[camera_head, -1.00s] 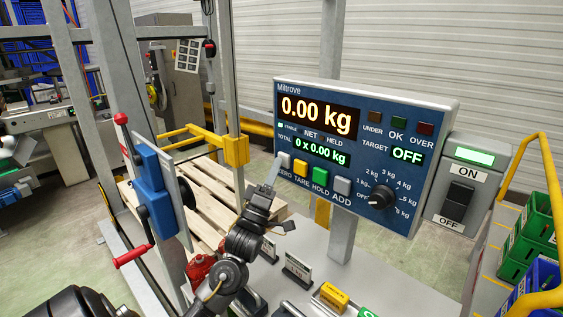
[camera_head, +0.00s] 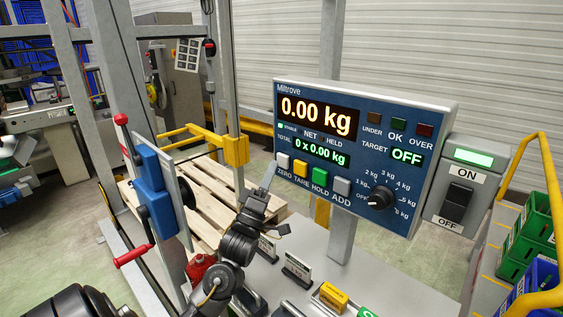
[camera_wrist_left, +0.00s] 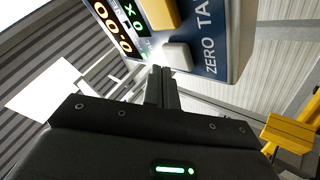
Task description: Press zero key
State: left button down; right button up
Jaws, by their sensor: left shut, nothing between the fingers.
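The blue scale display panel (camera_head: 400,128) reads 0.00 kg and 0 x 0.00 kg. Its white ZERO key (camera_head: 283,161) is at the lower left, beside the yellow TARE, green HOLD and grey ADD keys. My left gripper (camera_head: 270,172) is shut and empty, with its tips just left of and below the ZERO key. In the left wrist view, the shut fingertips (camera_wrist_left: 160,72) point toward the white ZERO key (camera_wrist_left: 178,56) and lie slightly left of it. A small gap seems to remain; contact cannot be told. My right gripper is not in view.
An ON/OFF switch box (camera_head: 467,185) is attached right of the panel. A grey post (camera_head: 345,225) stands below it. A blue clamp with red handles (camera_head: 157,190) stands left of my arm. Green crates (camera_head: 525,230) are at the right. A wooden pallet (camera_head: 205,190) lies behind.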

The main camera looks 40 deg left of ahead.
pick_arm(q)
jog(key=s+p, duration=0.1)
jog(key=s, duration=0.4)
jog(key=shift+a, duration=0.2)
jog(key=shift+d, duration=0.1)
dwell(0.9)
